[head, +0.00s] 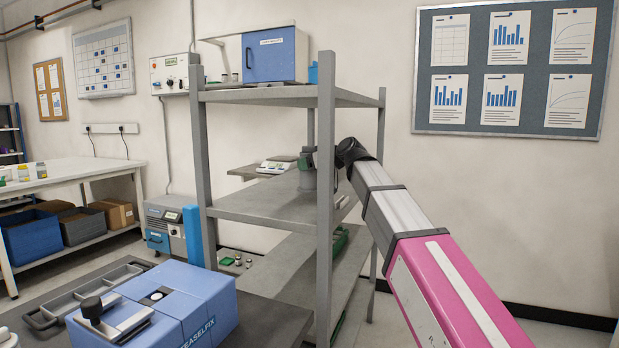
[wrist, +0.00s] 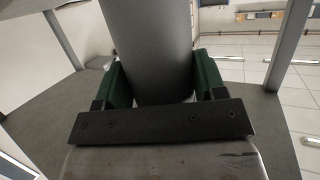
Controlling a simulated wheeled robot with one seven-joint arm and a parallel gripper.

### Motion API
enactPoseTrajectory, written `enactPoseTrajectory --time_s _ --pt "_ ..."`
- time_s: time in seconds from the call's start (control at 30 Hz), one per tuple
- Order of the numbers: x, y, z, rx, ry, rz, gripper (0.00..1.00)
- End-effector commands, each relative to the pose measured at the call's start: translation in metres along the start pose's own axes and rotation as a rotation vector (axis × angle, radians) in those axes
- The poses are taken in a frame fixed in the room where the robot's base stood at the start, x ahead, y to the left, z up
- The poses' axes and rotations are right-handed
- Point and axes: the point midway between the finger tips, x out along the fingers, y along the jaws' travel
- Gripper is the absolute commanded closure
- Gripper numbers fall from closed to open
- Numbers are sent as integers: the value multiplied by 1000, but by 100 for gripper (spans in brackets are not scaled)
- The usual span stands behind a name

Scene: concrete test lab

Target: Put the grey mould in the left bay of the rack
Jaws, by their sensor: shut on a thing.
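The grey mould (wrist: 148,45) is a smooth round upright body between the two green fingers in the wrist view. My gripper (wrist: 150,85) is shut on it, one finger on each side. In the head view my gripper (head: 308,160) reaches in between the top and middle shelves of the grey rack (head: 265,207), partly behind a front post. No clear bay divider shows.
A blue cabinet (head: 275,54) stands on the top shelf. A scale (head: 277,165) stands on a surface beyond the rack. The front post (head: 325,200) is close to my arm. A blue case (head: 180,305) stands at the lower left. The middle shelf looks bare in front.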

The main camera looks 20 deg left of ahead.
Motion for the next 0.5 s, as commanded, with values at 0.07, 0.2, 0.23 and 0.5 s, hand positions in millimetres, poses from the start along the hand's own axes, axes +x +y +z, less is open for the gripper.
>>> enactPoseTrajectory --time_s 0.07,0.2,0.23,0.5 --pt "1 0 4 0 2 1 79" --pt "5 0 18 2 2 1 79" --pt "6 0 22 2 2 1 79" --pt "12 0 36 0 3 1 79"
